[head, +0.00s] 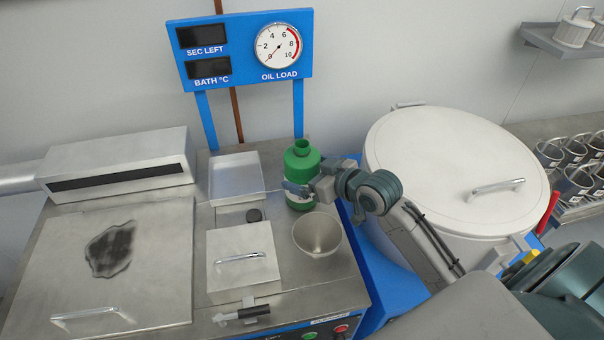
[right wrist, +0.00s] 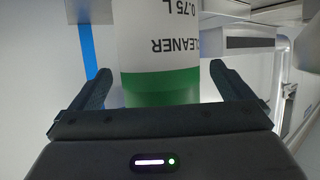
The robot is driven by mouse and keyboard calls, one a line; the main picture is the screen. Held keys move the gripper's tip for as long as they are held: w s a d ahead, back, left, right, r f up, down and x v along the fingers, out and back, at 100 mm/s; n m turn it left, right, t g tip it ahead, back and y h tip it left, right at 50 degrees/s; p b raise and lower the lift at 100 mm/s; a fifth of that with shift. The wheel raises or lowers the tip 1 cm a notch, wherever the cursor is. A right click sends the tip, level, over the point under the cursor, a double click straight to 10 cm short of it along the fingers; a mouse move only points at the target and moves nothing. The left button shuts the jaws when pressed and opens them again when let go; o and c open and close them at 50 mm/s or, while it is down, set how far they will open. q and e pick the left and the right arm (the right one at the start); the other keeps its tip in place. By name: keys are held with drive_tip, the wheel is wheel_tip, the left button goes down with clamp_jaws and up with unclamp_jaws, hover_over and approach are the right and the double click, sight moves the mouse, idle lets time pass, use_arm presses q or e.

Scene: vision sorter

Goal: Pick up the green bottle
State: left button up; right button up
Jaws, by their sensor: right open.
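The green bottle (head: 301,163) stands upright at the back right of the steel machine top in the head view, with a white label. Its middle is partly hidden by my right gripper (head: 300,190), which reaches in from the right. In the right wrist view the bottle (right wrist: 160,85) stands between the two open fingers (right wrist: 160,90), with a gap on each side. Its label reads CLEANER 0.75 L, upside down. My left gripper is not in view.
A large round-lidded drum (head: 450,165) stands to the right. A blue gauge panel (head: 240,48) rises behind.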

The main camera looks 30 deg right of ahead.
sight(302, 144)
drive_tip(key=shift+x, duration=1)
drive_tip(key=shift+w+a+f, duration=0.1)
drive_tip(key=shift+w, duration=0.2)
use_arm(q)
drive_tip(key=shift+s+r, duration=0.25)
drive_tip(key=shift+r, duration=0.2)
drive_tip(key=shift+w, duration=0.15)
use_arm(e)
drive_tip(key=c, duration=1.6)
drive_tip(key=shift+r, duration=0.35)
drive_tip(key=shift+c, duration=0.2)
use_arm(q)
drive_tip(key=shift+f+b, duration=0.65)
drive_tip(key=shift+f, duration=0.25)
use_arm(e)
drive_tip(key=shift+r, duration=4.65)
